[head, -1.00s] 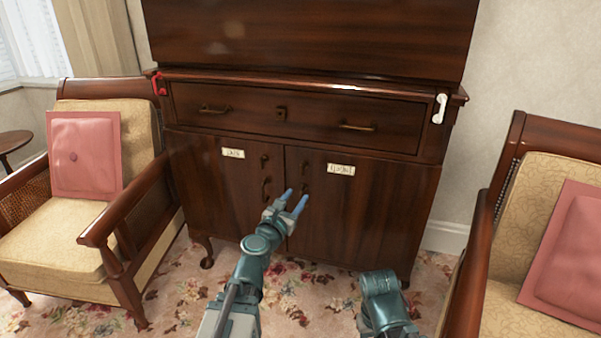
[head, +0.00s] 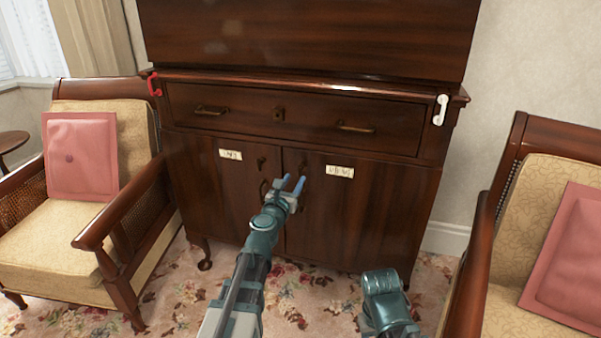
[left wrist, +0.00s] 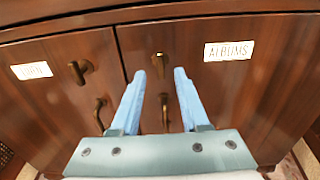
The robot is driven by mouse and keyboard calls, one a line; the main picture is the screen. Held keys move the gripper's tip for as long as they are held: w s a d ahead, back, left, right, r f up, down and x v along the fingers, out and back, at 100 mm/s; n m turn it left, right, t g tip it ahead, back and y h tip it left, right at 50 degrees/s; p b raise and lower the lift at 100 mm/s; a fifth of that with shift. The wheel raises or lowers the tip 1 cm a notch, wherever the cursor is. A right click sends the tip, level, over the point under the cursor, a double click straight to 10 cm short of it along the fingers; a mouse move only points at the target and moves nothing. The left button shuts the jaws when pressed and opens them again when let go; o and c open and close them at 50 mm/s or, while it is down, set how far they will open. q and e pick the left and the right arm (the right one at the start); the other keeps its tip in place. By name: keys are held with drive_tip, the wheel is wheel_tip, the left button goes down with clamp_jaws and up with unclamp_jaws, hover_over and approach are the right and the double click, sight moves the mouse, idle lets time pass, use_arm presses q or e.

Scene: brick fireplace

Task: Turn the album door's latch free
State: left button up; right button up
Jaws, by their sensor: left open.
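The album door (head: 375,215) is the right door of the dark wooden cabinet. Its white label (left wrist: 228,51) reads ALBUMS in the left wrist view. Its small brass latch (left wrist: 158,62) sits near the door's inner edge, above a brass pull handle (left wrist: 165,110). The door looks closed. My left gripper (head: 293,182) is open and empty in front of the doors, just below the latch in the head view. In the left wrist view its blue fingertips (left wrist: 160,75) lie to either side of the latch's line; I cannot tell whether they touch it.
The left door has its own latch (left wrist: 82,70), handle (left wrist: 99,113) and label (head: 230,155). A wide drawer (head: 290,115) runs above both doors. Armchairs with pink cushions flank the cabinet (head: 80,155) (head: 575,250). A red handle (head: 153,84) and a white one (head: 440,109) sit at its upper corners.

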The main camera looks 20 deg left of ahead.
sight(299, 172)
use_arm(q)
drive_tip(key=w, duration=0.5)
drive_tip(key=shift+d, duration=0.1)
clamp_jaws()
